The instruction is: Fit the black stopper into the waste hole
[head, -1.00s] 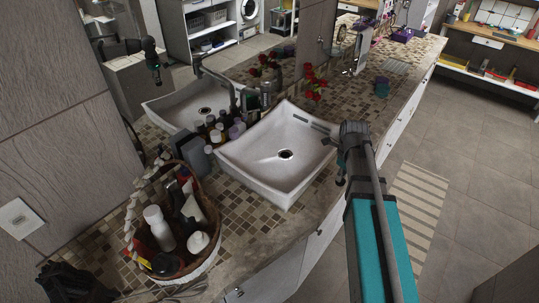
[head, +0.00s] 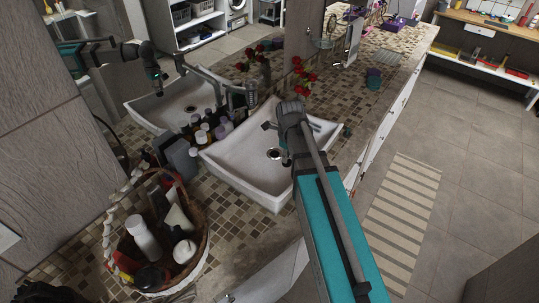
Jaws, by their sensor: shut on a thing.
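The waste hole (head: 274,154) is a dark opening with a bright metal ring in the floor of the white basin (head: 235,171). My gripper (head: 285,160) points down over the basin, just right of the hole in the head view. It is shut on a small dark thing, taken as the black stopper, which my wrist and arm largely hide. The gap between the gripper tip and the basin floor cannot be judged. The mirror shows my arm and gripper reflected, pointing down.
A wicker basket (head: 203,249) with bottles stands at the lower left. Several small bottles (head: 203,137) and the tap (head: 250,95) stand behind the basin. Red flowers (head: 304,78) and purple-teal jars (head: 373,79) are on the mosaic counter (head: 335,95). A striped mat (head: 402,205) lies on the floor.

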